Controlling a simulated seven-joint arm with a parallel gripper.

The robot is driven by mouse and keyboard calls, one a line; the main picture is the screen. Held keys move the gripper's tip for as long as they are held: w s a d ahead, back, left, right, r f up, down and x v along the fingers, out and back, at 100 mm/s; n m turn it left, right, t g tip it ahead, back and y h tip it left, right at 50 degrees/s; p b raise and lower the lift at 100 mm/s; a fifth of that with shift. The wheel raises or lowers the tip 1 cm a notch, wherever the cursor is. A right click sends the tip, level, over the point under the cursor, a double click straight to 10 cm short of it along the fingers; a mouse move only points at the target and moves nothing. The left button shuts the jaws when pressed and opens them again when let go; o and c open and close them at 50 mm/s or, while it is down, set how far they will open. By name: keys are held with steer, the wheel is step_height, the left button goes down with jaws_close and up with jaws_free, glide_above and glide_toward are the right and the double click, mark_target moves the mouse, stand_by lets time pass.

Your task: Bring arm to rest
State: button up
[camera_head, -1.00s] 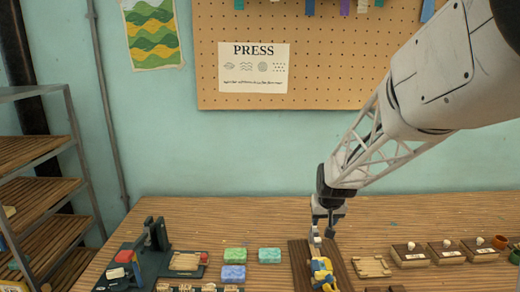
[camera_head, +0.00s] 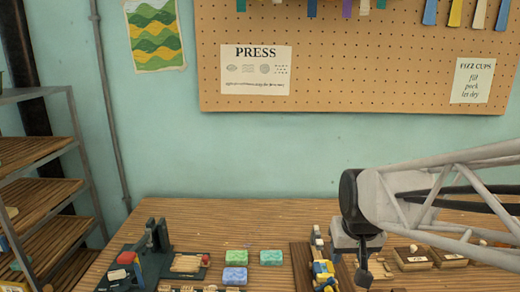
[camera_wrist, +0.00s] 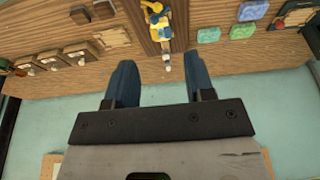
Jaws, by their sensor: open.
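My gripper (camera_wrist: 155,85) is open and empty in the wrist view, its two blue fingers spread apart with only wall and table edge behind them. In the head view my gripper (camera_head: 363,272) hangs low at the right, in front of the wooden table (camera_head: 290,212). Its fingers are hard to make out there. A yellow and blue object (camera_head: 324,274) on a dark wooden board (camera_head: 300,258) is left of my gripper and apart from it. It also shows in the wrist view (camera_wrist: 157,18), beyond the fingers.
Green, teal and blue soap bars (camera_head: 236,257) lie left of the board. A dark press (camera_head: 150,255) stands further left. Small wooden boxes (camera_head: 412,262) sit at the right, partly hidden by my arm. A shelf rack (camera_head: 45,190) stands at far left. A pegboard (camera_head: 340,60) hangs behind.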

steer(key=s, duration=1.3)
steer(key=shift+s+a+g, duration=0.15)
steer(key=shift+g, duration=0.15)
